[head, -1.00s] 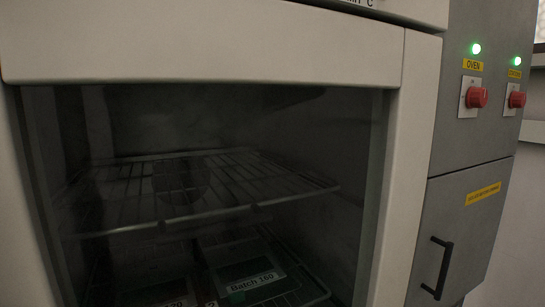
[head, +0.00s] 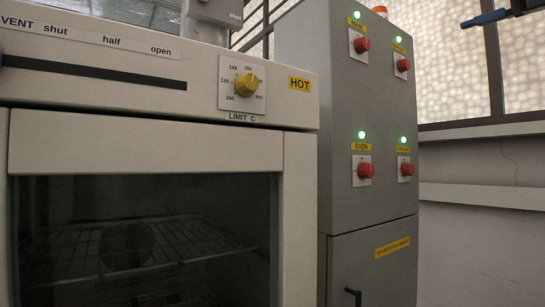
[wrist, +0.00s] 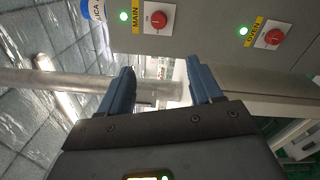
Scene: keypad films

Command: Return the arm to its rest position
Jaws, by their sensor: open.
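My gripper (wrist: 160,66) shows in the wrist view with its two blue fingers apart and nothing between them. Beyond the fingers are the grey cabinet's MAIN switch (wrist: 158,19) and OVEN switch (wrist: 272,38), each with a lit green lamp. In the head view, a blue finger (head: 484,18) with a dark part of my gripper enters at the top right corner, in front of the window and right of the cabinet. The rest of my arm is out of that view.
The oven (head: 145,150) stands at left with its glass door shut and wire racks inside. Its yellow limit knob (head: 247,84) and HOT label (head: 300,84) are above the door. The grey cabinet (head: 345,215) stands beside it. The wall at right looks clear.

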